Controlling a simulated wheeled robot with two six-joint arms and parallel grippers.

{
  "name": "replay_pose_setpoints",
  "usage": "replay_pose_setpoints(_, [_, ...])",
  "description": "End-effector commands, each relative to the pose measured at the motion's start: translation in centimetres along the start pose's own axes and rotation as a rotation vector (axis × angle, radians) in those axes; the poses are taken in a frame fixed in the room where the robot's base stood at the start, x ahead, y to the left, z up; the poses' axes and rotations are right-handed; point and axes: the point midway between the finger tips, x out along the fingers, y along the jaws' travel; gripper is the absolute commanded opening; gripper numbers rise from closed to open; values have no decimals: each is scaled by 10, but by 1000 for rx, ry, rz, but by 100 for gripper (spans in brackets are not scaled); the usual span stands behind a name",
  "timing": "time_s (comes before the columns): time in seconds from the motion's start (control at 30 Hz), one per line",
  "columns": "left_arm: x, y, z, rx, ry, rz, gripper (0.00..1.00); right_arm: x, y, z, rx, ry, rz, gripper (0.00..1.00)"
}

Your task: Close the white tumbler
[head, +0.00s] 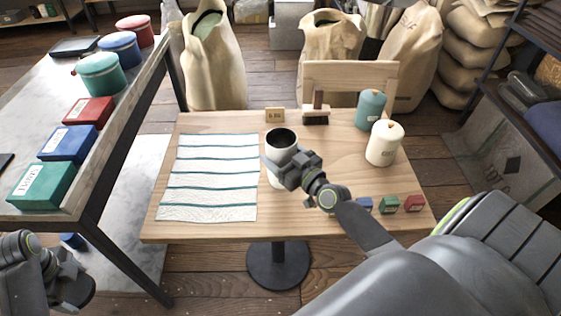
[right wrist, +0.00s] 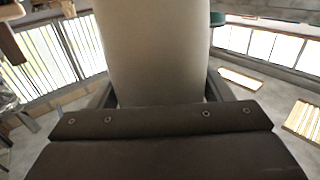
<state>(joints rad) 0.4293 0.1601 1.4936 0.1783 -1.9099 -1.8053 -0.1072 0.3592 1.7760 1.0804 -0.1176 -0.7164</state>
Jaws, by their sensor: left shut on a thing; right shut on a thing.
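The white tumbler (head: 271,175) stands upright near the middle of the wooden table, its top open and its inside dark. My right gripper (head: 293,172) is shut around its side. In the right wrist view the tumbler (right wrist: 155,50) fills the space between the fingers as a smooth pale wall. My left gripper (head: 72,288) is low at the left edge of the head view, well away from the table. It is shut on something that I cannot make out. I cannot pick out a lid for the tumbler.
A striped cloth (head: 208,178) lies left of the tumbler. A teal canister (head: 370,110) and a cream canister (head: 383,145) stand at the right. A brush (head: 316,116) and small boxes (head: 389,205) are also on the table. A marble-topped bench (head: 45,120) stands left.

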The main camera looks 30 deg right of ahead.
Motion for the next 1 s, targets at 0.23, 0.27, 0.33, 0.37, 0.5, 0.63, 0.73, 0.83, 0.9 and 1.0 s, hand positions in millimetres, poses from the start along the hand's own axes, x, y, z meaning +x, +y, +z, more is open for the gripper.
replay_pose_setpoints(0.23, [19, 0, 0, 0, 0, 0, 57, 0, 0, 21, 0, 2, 0, 26])
replay_pose_setpoints(0.27, [19, 0, 0, 0, 0, 0, 57, 0, 0, 21, 0, 2, 0, 26])
replay_pose_setpoints(0.33, [18, 0, 0, 0, 0, 0, 57, 0, 0, 20, 0, 2, 0, 26])
replay_pose_setpoints(0.37, [18, 0, 0, 0, 0, 0, 57, 0, 0, 20, 0, 2, 0, 26])
replay_pose_setpoints(0.5, [18, 0, 0, 0, 0, 0, 57, 0, 0, 20, 0, 2, 0, 26])
replay_pose_setpoints(0.63, [23, 0, 0, 0, 0, 0, 57, 0, 0, 24, -1, 2, 0, 26])
replay_pose_setpoints(0.73, [21, 0, 0, 0, 0, 0, 57, 0, 0, 23, -1, 0, 0, 84])
replay_pose_setpoints(0.83, [21, 0, 0, 0, 0, 0, 57, 0, 0, 23, -1, 0, 0, 94])
replay_pose_setpoints(0.9, [21, 0, 0, 0, 0, 0, 57, 0, 0, 23, -1, 0, 0, 94])
replay_pose_setpoints(1.0, [21, 0, 0, 0, 0, 0, 57, 0, 0, 23, -1, 0, 0, 94])
